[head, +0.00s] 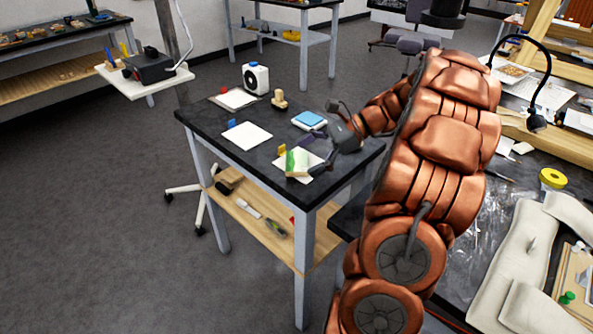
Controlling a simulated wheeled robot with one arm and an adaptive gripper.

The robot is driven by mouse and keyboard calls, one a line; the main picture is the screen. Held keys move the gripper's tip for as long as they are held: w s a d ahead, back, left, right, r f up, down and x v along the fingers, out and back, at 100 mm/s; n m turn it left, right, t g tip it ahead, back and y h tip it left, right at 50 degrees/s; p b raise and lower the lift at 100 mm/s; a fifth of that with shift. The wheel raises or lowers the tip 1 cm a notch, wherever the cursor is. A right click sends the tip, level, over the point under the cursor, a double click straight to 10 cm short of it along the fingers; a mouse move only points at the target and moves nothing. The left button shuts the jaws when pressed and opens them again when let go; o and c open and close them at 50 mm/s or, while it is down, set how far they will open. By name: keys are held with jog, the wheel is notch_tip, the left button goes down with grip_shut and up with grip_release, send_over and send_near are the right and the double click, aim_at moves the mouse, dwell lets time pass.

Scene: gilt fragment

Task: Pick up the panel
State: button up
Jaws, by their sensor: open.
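A small upright piece with a green and cream face (297,163) stands on a white sheet (315,177) near the front of the dark-topped table (257,156). It looks like the panel, though it is small in view. My gripper (318,156) is open, low over the table just right of the piece. Its dark fingers point left toward it. I cannot tell whether they touch it or reach around it. My arm hides part of the table's right side.
The table also bears a blue-topped box (309,120), a white sheet (247,135), a white device (256,78) and a wooden piece (280,99). A cluttered bench with a yellow roll (552,178) stands right. The floor at left is mostly clear.

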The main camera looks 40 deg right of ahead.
aim_at(300, 161)
jog(key=d+m, duration=0.1)
jog(key=d, duration=0.1)
jog(key=d+f+m+t, duration=0.1)
jog(key=d, duration=0.2)
jog(key=d+f+m+t+b, duration=0.1)
jog(key=d, duration=0.2)
jog(key=shift+s+d, duration=0.1)
jog(key=shift+s, duration=0.3)
jog(key=shift+t, duration=0.4)
jog(key=shift+x, duration=3.8)
jog(key=shift+w+d, duration=0.1)
jog(key=shift+c, duration=0.3)
jog(key=shift+r, duration=0.1)
jog(key=c, duration=0.9)
